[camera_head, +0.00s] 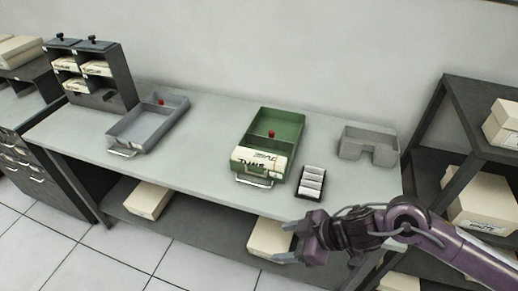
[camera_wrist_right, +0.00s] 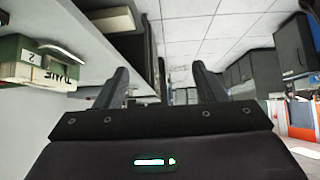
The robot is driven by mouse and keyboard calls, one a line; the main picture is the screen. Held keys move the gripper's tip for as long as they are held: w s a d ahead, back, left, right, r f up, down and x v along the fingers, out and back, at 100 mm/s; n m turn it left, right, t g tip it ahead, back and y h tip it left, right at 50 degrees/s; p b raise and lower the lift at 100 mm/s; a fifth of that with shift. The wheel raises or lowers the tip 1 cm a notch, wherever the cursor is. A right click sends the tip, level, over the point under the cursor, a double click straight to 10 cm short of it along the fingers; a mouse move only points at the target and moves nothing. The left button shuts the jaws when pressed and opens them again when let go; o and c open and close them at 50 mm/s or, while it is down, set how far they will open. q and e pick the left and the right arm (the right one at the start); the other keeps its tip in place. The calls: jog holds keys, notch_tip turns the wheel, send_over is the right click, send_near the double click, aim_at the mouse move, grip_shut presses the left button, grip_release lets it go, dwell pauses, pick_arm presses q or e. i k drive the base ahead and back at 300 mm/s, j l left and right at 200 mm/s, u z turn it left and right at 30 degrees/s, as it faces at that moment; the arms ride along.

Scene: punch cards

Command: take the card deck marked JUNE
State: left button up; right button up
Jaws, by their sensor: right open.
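The card deck marked JUNE (camera_head: 258,163) is cream with black lettering and sits at the front end of a green tray (camera_head: 285,126) on the table. It also shows at the left of the right wrist view (camera_wrist_right: 45,75), with the tray's green side (camera_wrist_right: 12,48). My right gripper (camera_head: 281,242) is open and empty, in front of the table edge, below and to the right of the deck and apart from it. Its two spread fingers show in the right wrist view (camera_wrist_right: 160,72). My left gripper is not in view.
A grey tray (camera_head: 170,117) with a red knob stands left. A grey rack (camera_head: 122,75) holds small decks. A black holder (camera_head: 311,183) with white cards is right of the green tray; a grey open box (camera_head: 367,142) stands further right. Bare tabletop lies between the trays.

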aim_at(267, 161)
jog(key=i, duration=1.05)
